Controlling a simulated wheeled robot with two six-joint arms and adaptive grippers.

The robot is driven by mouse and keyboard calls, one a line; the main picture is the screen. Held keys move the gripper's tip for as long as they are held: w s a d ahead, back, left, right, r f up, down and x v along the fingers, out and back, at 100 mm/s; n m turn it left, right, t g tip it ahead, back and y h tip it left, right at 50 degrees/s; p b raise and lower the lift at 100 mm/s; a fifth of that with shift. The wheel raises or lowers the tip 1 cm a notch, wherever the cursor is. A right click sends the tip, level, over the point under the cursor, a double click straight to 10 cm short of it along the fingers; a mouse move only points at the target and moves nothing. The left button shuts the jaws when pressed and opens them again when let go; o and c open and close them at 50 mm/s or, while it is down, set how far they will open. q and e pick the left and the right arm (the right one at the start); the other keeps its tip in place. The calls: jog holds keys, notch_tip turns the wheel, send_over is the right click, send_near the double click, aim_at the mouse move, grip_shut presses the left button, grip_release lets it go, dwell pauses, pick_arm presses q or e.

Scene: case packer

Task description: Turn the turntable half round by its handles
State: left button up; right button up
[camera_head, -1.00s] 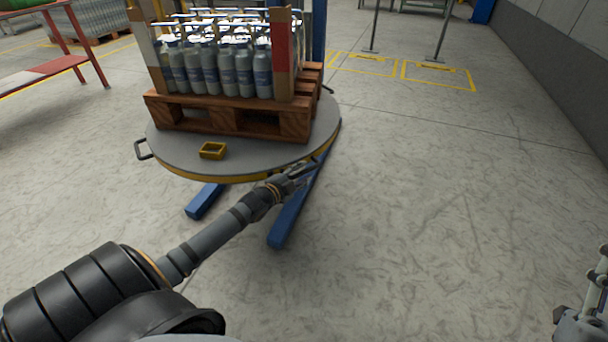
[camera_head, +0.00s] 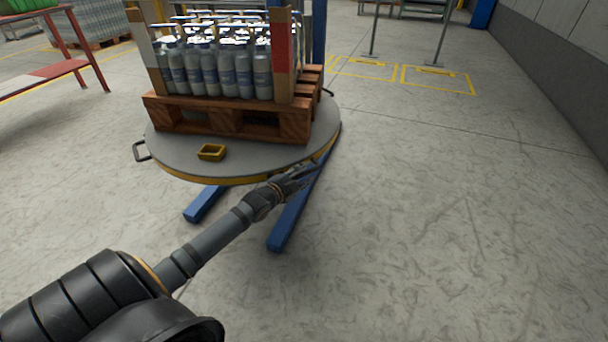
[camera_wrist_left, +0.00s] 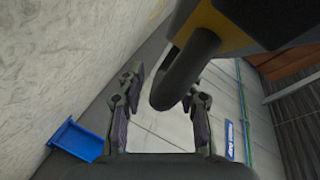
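The round grey turntable (camera_head: 180,153) with a yellow rim stands at upper left in the head view. It bears a wooden pallet (camera_head: 225,118) of grey bottles (camera_head: 215,72). One dark handle (camera_head: 141,151) sticks out at its left edge, another (camera_head: 327,92) at its right. My left gripper (camera_head: 303,177) is at the front right rim. In the left wrist view, its fingers (camera_wrist_left: 163,110) are apart, and a dark hooked handle (camera_wrist_left: 190,72) reaches down between them; I cannot tell whether they touch it. My right gripper is out of view.
A red-framed table (camera_head: 88,62) stands at far left. The floor to the right is clear up to the posts (camera_head: 440,40).

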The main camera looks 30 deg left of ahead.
pick_arm(q)
grip_shut()
